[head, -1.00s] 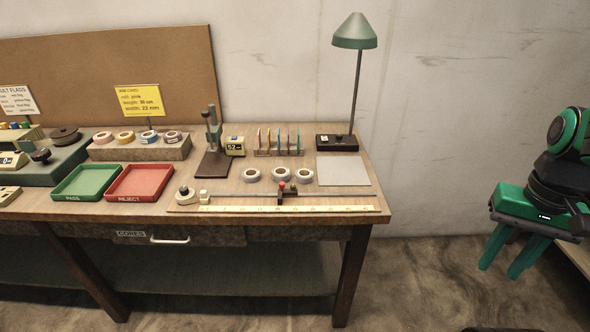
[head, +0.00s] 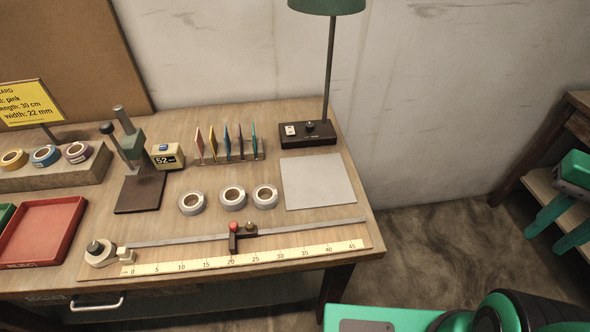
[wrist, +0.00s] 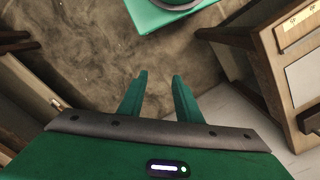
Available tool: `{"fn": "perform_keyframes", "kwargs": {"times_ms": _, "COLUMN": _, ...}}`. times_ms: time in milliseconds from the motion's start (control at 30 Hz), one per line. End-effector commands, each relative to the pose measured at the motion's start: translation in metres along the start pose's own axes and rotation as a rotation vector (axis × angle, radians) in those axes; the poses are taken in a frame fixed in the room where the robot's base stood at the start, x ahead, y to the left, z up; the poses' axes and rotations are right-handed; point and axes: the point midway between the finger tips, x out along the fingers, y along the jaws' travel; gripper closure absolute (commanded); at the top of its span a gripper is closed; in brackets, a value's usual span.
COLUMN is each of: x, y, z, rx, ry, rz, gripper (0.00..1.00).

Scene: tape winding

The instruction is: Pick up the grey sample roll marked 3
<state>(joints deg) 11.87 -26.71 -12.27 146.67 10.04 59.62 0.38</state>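Three grey-white sample rolls lie in a row on the workbench in the head view: the left roll (head: 191,210), the middle roll (head: 233,207) and the right roll (head: 265,205). No number is legible on any of them, so I cannot tell which is marked 3. My gripper (head: 547,243) is green and hangs at the right edge, off the bench and well away from the rolls. In the wrist view my gripper (wrist: 160,80) has its two fingers apart with nothing between them, above the floor.
A ruler board (head: 300,255) with a sliding stop (head: 240,240) lies in front of the rolls. Behind them stand a card rack (head: 235,157), a display (head: 167,157) and a lamp base (head: 306,133). A grey pad (head: 318,182) lies right. A red tray (head: 42,230) is left.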

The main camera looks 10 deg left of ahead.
Motion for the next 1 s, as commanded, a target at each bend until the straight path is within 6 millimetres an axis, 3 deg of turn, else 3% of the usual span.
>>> {"fn": "perform_keyframes", "kwargs": {"times_ms": 333, "x": 0.0, "y": 0.0, "z": 0.0, "rx": -0.001, "ry": 0.0, "rz": 0.0, "gripper": 0.69}}
{"fn": "perform_keyframes", "kwargs": {"times_ms": 367, "x": 0.0, "y": 0.0, "z": 0.0, "rx": -0.001, "ry": 0.0, "rz": 0.0, "gripper": 0.66}}
{"fn": "perform_keyframes", "kwargs": {"times_ms": 500, "x": -0.005, "y": -0.003, "z": 0.002, "rx": -0.046, "ry": 0.037, "rz": -0.006, "gripper": 0.33}}
{"fn": "perform_keyframes", "kwargs": {"times_ms": 567, "x": -0.006, "y": -0.017, "z": -0.013, "rx": -0.114, "ry": 0.076, "rz": -0.005, "gripper": 0.32}}
{"fn": "perform_keyframes", "kwargs": {"times_ms": 667, "x": -0.006, "y": -0.069, "z": -0.048, "rx": -0.317, "ry": 0.176, "rz": -0.022, "gripper": 0.32}}
{"fn": "perform_keyframes", "kwargs": {"times_ms": 767, "x": -0.002, "y": -0.154, "z": -0.068, "rx": -0.614, "ry": 0.267, "rz": -0.087, "gripper": 0.32}}
{"fn": "perform_keyframes", "kwargs": {"times_ms": 800, "x": 0.003, "y": -0.183, "z": -0.068, "rx": -0.724, "ry": 0.278, "rz": -0.119, "gripper": 0.32}}
{"fn": "perform_keyframes", "kwargs": {"times_ms": 900, "x": 0.019, "y": -0.237, "z": -0.06, "rx": -0.967, "ry": 0.269, "rz": -0.202, "gripper": 0.32}}
{"fn": "perform_keyframes", "kwargs": {"times_ms": 1000, "x": 0.038, "y": -0.276, "z": -0.046, "rx": -1.179, "ry": 0.235, "rz": -0.294, "gripper": 0.32}}
